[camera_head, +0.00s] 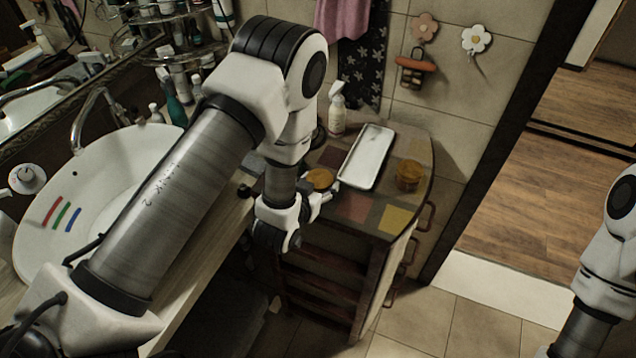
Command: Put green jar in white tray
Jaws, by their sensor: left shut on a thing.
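No plainly green jar shows. A round amber-topped jar (319,179) is at the left part of the cabinet top, right by the fingers of my left gripper (325,196). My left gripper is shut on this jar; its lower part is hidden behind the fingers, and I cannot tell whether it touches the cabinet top. The white tray (367,157) is a long rectangle lying just right of and behind that jar. It looks empty. Of my right arm only a part shows at the right edge; its gripper is out of view.
A second amber jar (409,175) stands right of the tray on the patchwork cabinet top (352,207). A white spray bottle (337,114) stands behind the tray. A white basin (110,170) lies to the left, partly behind my left arm. Open floor lies front right.

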